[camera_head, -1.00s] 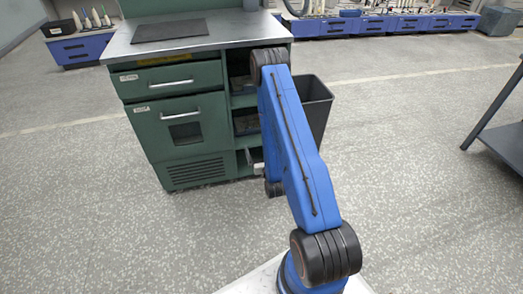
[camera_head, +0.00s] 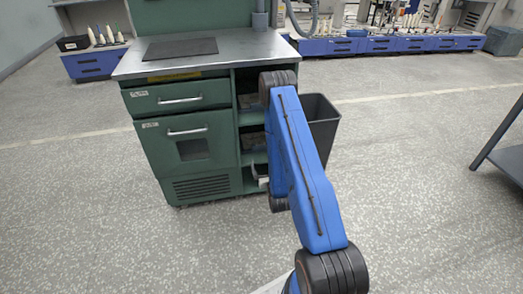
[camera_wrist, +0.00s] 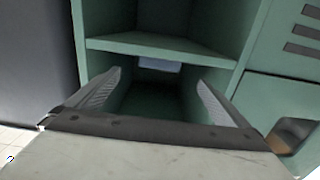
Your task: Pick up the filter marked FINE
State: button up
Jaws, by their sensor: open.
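My gripper (camera_wrist: 158,82) is open and empty in the wrist view, its two ribbed grey fingers apart in front of an open compartment of the green cabinet (camera_wrist: 250,92). A small pale block-like thing (camera_wrist: 158,64) shows deep between the fingers, partly cut off by a shelf edge; I cannot tell what it is. No FINE marking is readable in either view. In the head view the cabinet (camera_head: 190,137) stands ahead, and my blue arm reaches down to its open shelves at the right. My arm hides most of the gripper there.
A dark grey bin (camera_head: 321,125) stands right beside the shelves, and also shows in the wrist view (camera_wrist: 35,60). A green shelf board (camera_wrist: 160,42) crosses the compartment. A dark mat (camera_head: 180,48) lies on the cabinet top. The speckled floor in front is clear.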

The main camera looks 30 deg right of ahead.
aim_at(261, 147)
jog(key=x, duration=1.3)
jog(key=c, duration=1.3)
